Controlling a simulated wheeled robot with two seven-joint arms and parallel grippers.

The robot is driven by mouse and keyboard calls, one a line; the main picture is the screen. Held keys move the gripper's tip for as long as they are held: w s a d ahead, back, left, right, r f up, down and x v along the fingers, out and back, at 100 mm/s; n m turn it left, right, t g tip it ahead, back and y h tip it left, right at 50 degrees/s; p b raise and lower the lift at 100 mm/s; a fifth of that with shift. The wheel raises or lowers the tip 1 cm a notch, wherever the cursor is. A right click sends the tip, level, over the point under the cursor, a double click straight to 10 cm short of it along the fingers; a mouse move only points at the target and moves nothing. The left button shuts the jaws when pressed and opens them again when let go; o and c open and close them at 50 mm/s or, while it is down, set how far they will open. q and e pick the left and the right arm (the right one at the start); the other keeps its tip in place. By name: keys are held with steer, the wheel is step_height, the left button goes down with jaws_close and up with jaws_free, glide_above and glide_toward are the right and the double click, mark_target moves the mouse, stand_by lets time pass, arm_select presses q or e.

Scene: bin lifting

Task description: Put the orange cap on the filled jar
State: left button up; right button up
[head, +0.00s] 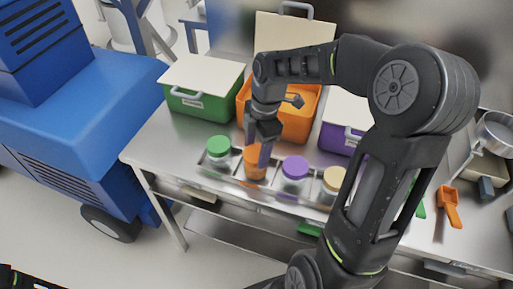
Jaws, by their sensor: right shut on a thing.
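The orange cap (251,155) is at the second spot from the left in the row of jars on the metal table. My right gripper (260,150) comes down from above and is shut on it. My left gripper is not in view.
Jars with green (218,144), purple (295,166) and cream (334,178) caps stand close beside it. Behind are a green bin (205,105), an open orange bin (296,128) and a purple bin (335,138). An orange scoop (449,207) lies at the right.

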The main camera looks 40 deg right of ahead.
stand_by(0.7)
steer(key=o, duration=1.7)
steer(key=shift+r, duration=0.1)
steer(key=shift+r+p, duration=2.65)
steer(key=shift+r, duration=0.75)
steer(key=shift+c, duration=0.2)
jaws_close()
